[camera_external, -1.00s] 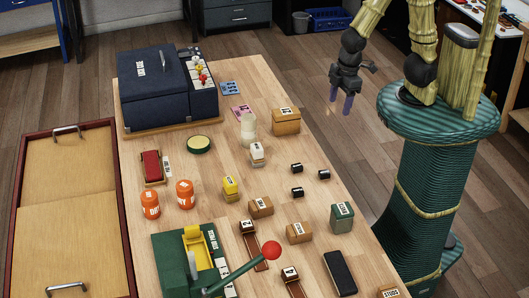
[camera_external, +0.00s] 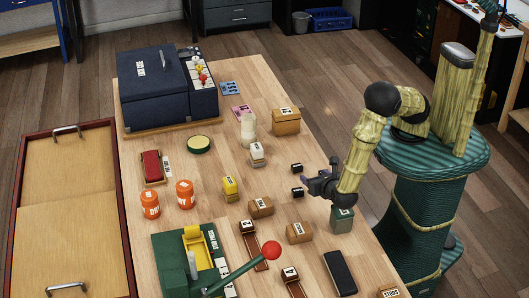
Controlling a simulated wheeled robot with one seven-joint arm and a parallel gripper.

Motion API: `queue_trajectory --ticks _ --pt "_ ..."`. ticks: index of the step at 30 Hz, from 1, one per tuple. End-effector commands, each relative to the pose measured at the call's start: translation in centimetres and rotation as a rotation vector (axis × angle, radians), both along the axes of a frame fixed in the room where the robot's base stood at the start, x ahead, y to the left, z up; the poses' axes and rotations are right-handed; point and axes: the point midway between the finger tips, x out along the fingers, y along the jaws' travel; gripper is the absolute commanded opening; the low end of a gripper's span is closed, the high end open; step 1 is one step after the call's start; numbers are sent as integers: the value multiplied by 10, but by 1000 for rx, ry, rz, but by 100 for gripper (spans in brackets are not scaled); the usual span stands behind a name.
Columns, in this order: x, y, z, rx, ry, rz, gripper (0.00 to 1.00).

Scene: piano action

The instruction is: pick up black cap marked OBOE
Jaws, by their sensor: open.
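Two small black caps show on the wooden table, a far one (camera_external: 296,168) and a near one (camera_external: 297,193). Any lettering on them is too small to read, so I cannot tell which is marked OBOE. My gripper (camera_external: 311,185) is open, just right of these two caps, low over the table's right side. It appears empty. The gripper and wrist cover the spot where a third black cap stood, so that cap is hidden.
A green canister (camera_external: 342,219) stands close below my wrist. A tan box (camera_external: 286,121) and white-capped jar (camera_external: 257,154) stand beyond. Some bare table lies left of the caps.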

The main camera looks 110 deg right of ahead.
Motion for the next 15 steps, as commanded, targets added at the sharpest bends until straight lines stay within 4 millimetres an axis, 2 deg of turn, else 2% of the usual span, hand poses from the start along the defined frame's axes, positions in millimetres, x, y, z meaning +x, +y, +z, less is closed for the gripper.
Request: queue_trajectory --ticks 10,15 --pt "1 -2 0 -3 0 1 60" --pt "1 -21 -6 -5 4 -2 60"
